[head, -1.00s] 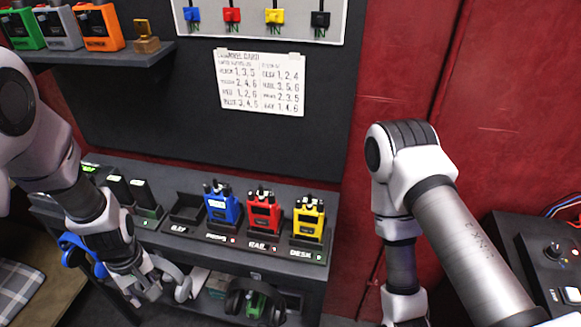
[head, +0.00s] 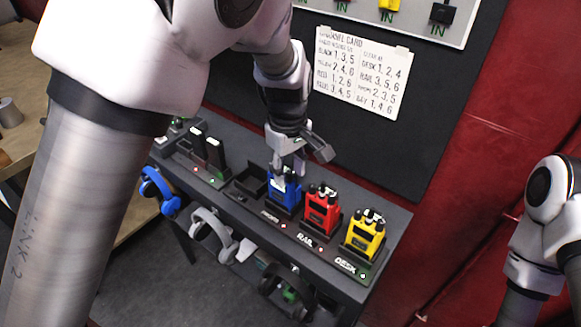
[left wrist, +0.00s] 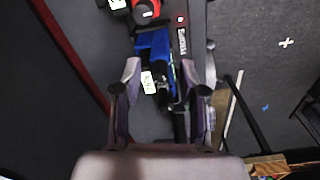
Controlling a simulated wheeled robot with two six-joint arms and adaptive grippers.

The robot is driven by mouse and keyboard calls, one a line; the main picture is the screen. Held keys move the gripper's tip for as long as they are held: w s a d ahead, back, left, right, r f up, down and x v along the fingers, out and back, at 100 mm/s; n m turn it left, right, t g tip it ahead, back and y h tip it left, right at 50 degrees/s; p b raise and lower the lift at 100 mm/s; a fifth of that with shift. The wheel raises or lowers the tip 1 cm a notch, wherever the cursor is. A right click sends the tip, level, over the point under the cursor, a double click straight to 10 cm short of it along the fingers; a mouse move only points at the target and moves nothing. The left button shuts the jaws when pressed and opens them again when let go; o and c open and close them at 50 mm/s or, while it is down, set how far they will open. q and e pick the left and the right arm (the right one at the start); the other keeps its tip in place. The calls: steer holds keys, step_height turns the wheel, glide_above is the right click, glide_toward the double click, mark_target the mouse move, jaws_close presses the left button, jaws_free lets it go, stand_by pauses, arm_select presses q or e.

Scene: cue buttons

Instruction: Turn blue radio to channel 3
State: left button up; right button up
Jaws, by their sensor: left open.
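The blue radio (head: 284,194) stands upright in its dock on the grey shelf, between an empty dock slot on its left and the red radio on its right. My left gripper (head: 287,168) is open, pointing down just above the top of the blue radio and partly covering it. In the left wrist view the blue radio (left wrist: 155,47) lies ahead between the two spread fingers (left wrist: 160,80), with its dark knobs and a small white label toward me. I cannot tell whether a finger touches a knob, and the channel setting is too small to read. My right gripper is out of view.
The red radio (head: 321,210) and yellow radio (head: 364,234) stand close by on the right along the shelf (head: 395,222). Dark handsets (head: 215,153) stand on the left. Headphones (head: 212,232) hang along the front edge. A printed channel card (head: 362,72) is on the wall behind.

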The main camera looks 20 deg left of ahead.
arm_select(q)
steer(key=shift+w+f, duration=0.15)
steer(key=shift+w, duration=0.05)
steer(key=shift+s+r, duration=0.2)
steer(key=shift+s, duration=0.05)
jaws_close()
steer(key=shift+r+p, duration=0.1)
steer(key=shift+p, duration=0.3)
steer(key=n+p, duration=0.1)
steer(key=p, duration=0.1)
steer(key=n+p, duration=0.2)
steer(key=shift+r+n, duration=0.2)
steer(key=shift+n, duration=0.1)
steer(key=shift+f+n+p, duration=0.15)
steer(key=shift+n+p, duration=0.25)
steer(key=shift+p, duration=0.05)
steer(key=shift+f, duration=0.2)
jaws_free()
steer(key=shift+w, duration=0.1)
